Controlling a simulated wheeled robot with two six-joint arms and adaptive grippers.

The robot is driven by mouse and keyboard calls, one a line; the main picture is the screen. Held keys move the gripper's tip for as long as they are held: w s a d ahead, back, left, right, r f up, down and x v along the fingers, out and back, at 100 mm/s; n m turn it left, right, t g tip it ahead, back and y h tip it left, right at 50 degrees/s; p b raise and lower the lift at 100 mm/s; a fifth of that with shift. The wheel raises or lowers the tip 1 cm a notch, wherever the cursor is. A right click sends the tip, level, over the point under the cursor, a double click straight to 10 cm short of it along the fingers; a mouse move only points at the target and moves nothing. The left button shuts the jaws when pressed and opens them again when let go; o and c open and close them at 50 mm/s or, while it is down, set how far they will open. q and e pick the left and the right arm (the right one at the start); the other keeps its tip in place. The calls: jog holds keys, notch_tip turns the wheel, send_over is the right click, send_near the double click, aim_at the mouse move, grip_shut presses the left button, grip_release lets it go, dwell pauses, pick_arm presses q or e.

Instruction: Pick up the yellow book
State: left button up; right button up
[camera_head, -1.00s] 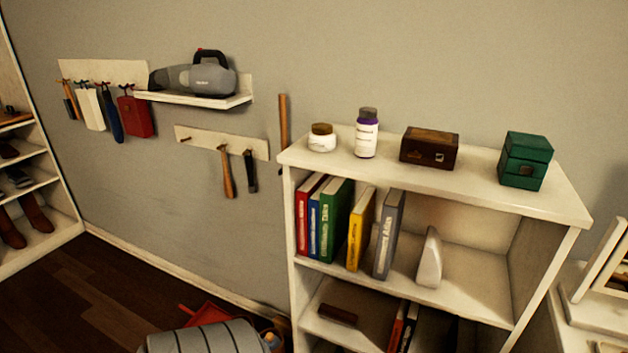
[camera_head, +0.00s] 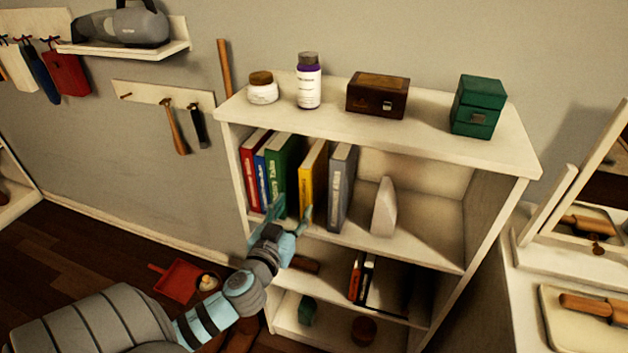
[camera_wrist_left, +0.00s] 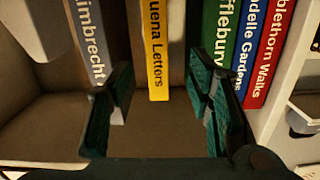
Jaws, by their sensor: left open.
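The yellow book (camera_head: 313,178) stands upright on the upper inner shelf of the white bookcase, between a green book (camera_head: 283,168) and a grey book (camera_head: 341,187). In the left wrist view the yellow book (camera_wrist_left: 155,45) shows its spine between my two fingers, with gaps to the books on both sides. My left gripper (camera_head: 288,212) is open and empty, in front of the lower part of the yellow and green books. It also shows in the left wrist view (camera_wrist_left: 160,105), one finger on each side of the spine's line. My right gripper is out of view.
A red book (camera_head: 253,170) and a blue book (camera_head: 263,178) stand left of the green one. A pale wedge-shaped object (camera_head: 384,208) stands right of the grey book. The bookcase top (camera_head: 430,135) holds a jar, a bottle and two boxes.

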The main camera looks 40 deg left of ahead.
aim_at(305, 183)
pick_arm(q)
jog(key=shift+t, duration=0.4)
jog(key=w+r, duration=0.2)
jog(key=r, duration=0.1)
jog(key=shift+a+r, duration=0.1)
jog(key=shift+r, duration=0.15)
jog(key=x, duration=0.3)
jog(key=p+x, duration=0.1)
jog(key=x, duration=0.3)
jog(key=shift+f, duration=0.25)
jog(key=x, duration=0.5)
jog(key=shift+a+p, duration=0.15)
jog(key=shift+p, duration=0.2)
jog(key=shift+w+f, duration=0.15)
jog(key=shift+w, duration=0.05)
jog(key=shift+s, duration=0.15)
grip_shut()
